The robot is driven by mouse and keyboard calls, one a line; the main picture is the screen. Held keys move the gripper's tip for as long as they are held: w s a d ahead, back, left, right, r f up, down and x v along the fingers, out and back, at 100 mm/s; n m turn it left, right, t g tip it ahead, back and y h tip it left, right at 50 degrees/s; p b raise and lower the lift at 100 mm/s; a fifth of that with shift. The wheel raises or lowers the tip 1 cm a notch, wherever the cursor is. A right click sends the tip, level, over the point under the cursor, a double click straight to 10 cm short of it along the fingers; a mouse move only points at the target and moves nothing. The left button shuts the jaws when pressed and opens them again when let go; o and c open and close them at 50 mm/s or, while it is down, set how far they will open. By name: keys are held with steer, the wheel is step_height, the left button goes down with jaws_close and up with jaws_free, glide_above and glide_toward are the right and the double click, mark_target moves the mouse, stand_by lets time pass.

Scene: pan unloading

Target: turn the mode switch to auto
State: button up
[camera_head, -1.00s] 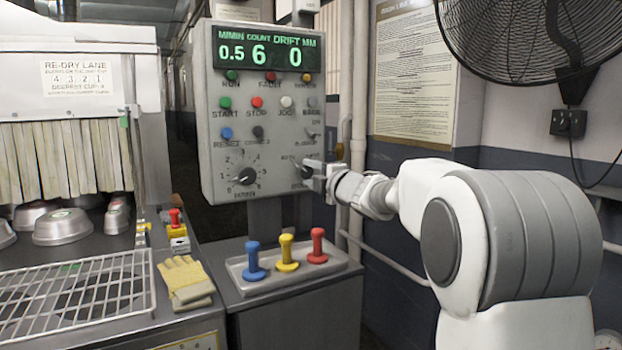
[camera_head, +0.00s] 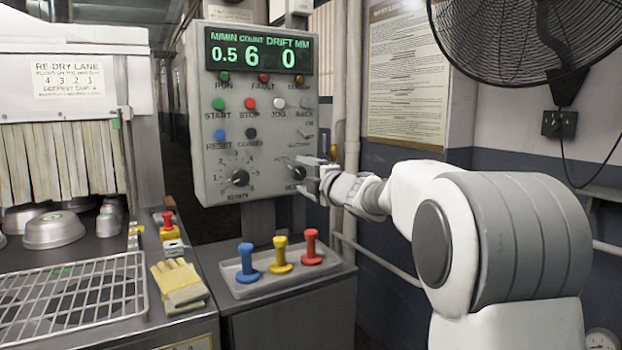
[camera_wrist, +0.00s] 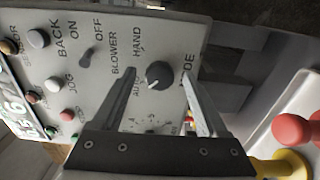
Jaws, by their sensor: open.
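The mode switch (camera_wrist: 159,75) is a dark round knob on the grey control panel (camera_head: 222,120), with HAND, AUTO and MODE lettering around it. A pale mark on the knob points down-left in the wrist view, towards the AUTO side. In the head view the switch (camera_head: 298,173) is at the panel's lower right, partly covered by my gripper (camera_head: 316,178). In the wrist view my gripper (camera_wrist: 158,74) is open, with one finger on each side of the knob. Gaps show between the knob and both fingers. Whether the fingertips reach the knob's depth is unclear.
A numbered dial (camera_head: 238,178) is left of the switch, and the blower switch (camera_wrist: 87,58) is above it. Below the panel, a tray (camera_head: 289,288) holds blue, yellow and red handles. A pipe (camera_head: 338,130) runs behind my gripper.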

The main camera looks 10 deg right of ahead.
steer(key=p+v, duration=0.2)
steer(key=v, duration=1.5)
steer(key=shift+s, duration=0.2)
steer(key=shift+r, duration=0.1)
steer(key=s+a+f+m+g+h, duration=0.2)
steer(key=s+f+m+g, duration=0.2)
steer(key=s+f+m, duration=0.4)
steer(key=s+a+f+m+g+h, duration=0.25)
steer(key=s+m, duration=0.35)
steer(key=s, duration=0.5)
steer(key=s+a+f+m+g+h, duration=0.1)
steer(key=s+f+m+g, duration=0.45)
steer(key=s+m, duration=0.3)
step_height(320, 180, up, 21)
steer(key=s+p, duration=0.1)
steer(key=p, duration=2.1)
steer(key=shift+s+a+f+n, duration=0.2)
steer(key=shift+s+f+n, duration=0.05)
steer(key=shift+s+n, duration=0.15)
